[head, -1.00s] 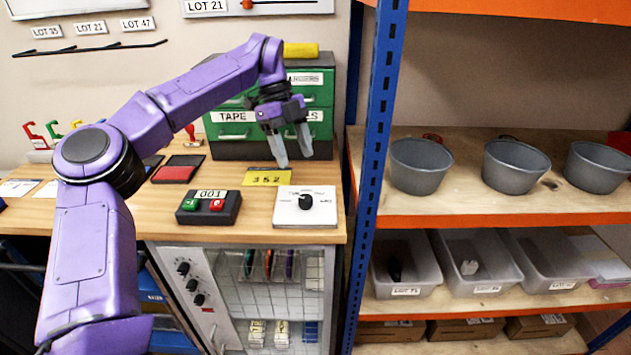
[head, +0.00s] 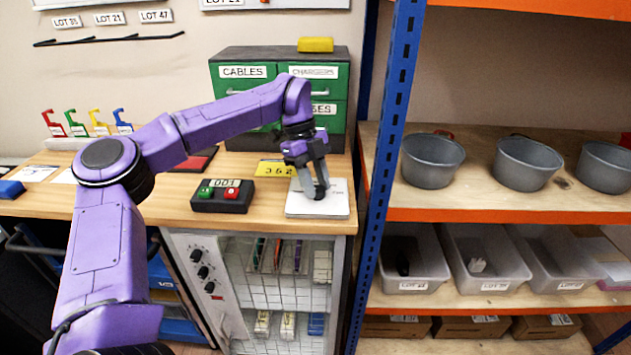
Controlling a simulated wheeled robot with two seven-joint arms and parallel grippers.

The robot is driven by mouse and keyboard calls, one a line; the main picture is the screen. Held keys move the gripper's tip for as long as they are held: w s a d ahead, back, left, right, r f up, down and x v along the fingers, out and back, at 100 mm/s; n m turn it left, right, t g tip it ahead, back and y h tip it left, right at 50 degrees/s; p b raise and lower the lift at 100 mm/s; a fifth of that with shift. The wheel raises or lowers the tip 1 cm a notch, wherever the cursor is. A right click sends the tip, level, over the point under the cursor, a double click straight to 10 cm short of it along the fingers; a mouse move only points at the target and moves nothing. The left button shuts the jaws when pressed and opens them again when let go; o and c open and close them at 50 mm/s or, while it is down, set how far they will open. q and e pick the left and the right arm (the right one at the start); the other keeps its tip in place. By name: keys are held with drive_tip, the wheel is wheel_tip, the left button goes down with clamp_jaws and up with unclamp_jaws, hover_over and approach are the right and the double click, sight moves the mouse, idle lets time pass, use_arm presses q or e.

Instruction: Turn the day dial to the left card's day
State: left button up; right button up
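The day dial is a white square plate (head: 298,207) with a black knob (head: 320,191), near the right end of the wooden bench. My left gripper (head: 314,188) points down over the dial, its two fingers at the knob. The fingers hide much of the knob and most of the markings, and I cannot tell whether they press on it. White cards (head: 36,174) lie at the bench's left; their writing is too small to read. My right gripper is not in view.
A black box with green and red buttons reading 001 (head: 223,196) stands left of the dial. A yellow 362 card (head: 274,169) lies behind it. Green drawers (head: 240,90) stand at the back. A blue rack post (head: 391,180) rises close to the right.

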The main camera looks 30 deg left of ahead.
use_arm(q)
drive_tip(key=shift+r+m+p, duration=0.25)
drive_tip(key=shift+m+p, duration=0.35)
drive_tip(key=shift+p, duration=0.25)
drive_tip(key=m+g+p, duration=0.1)
drive_tip(key=m+p, duration=0.2)
drive_tip(key=m+g+y+p, duration=0.1)
drive_tip(key=m+p, duration=0.1)
drive_tip(key=p, duration=0.1)
drive_tip(key=shift+w+d+r+m+p, duration=0.1)
drive_tip(key=shift+w+m+p, duration=0.1)
drive_tip(key=shift+m+p, duration=0.2)
drive_tip(key=m+y+p, duration=0.1)
drive_tip(key=m, duration=0.1)
drive_tip(key=m+g+y+p, duration=0.1)
drive_tip(key=m+p, duration=0.1)
drive_tip(key=shift+w+d+m, duration=0.1)
drive_tip(key=shift+d+m, duration=0.05)
drive_tip(key=shift+m, duration=0.15)
drive_tip(key=shift+d+f+m+y+p, duration=0.15)
drive_tip(key=shift+m+y+p, duration=0.25)
drive_tip(key=shift+m+p, duration=0.5)
drive_tip(key=shift+f+m+y+p, duration=0.1)
drive_tip(key=shift+m+y+p, duration=0.35)
drive_tip(key=shift+m, duration=0.75)
drive_tip(key=o, duration=1)
